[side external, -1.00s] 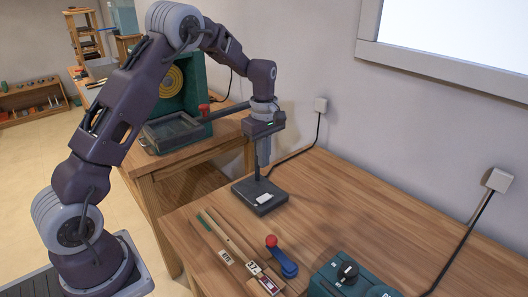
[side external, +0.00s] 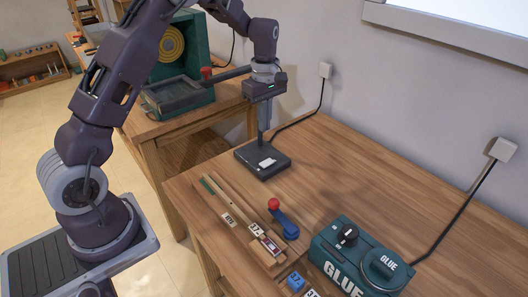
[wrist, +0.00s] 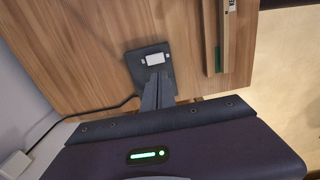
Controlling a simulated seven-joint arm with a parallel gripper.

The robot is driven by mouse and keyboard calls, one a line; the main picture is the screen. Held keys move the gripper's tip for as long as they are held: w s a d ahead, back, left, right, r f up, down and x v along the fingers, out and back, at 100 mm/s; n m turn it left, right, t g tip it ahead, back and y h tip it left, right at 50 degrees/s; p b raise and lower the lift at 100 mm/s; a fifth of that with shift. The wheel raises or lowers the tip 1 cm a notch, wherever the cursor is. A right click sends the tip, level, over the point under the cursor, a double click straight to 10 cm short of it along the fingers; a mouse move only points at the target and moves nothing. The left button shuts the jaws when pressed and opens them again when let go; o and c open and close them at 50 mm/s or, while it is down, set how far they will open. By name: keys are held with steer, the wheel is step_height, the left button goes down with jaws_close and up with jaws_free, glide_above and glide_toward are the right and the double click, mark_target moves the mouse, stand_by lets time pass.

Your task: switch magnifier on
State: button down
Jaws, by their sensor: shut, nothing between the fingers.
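The magnifier has a dark square base (side external: 250,158) on the wooden table, with a thin post and a dark arm reaching left to a rectangular lens frame (side external: 180,97). A white switch (side external: 267,163) sits on top of the base. Base and switch (wrist: 153,57) also show in the wrist view. My gripper (side external: 264,129) is shut and empty, pointing down above the base and close to the post, apart from the switch. In the wrist view my gripper's fingers (wrist: 155,82) cover the base's near part. I cannot tell whether the switch is on.
A red-knobbed blue lever (side external: 284,222), wooden strips and number tags lie in front of the base. A green GLUE box (side external: 358,258) stands at front right. A cable runs to a wall socket (side external: 325,70). The table right of the base is clear.

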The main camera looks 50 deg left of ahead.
glide_toward(264, 164)
step_height(264, 164, down, 5)
steer(key=shift+s+f, duration=0.1)
steer(key=shift+w+r, duration=0.35)
steer(key=shift+w, duration=0.45)
step_height(264, 164, up, 14)
steer(key=w, duration=0.2)
steer(key=shift+w, duration=0.2)
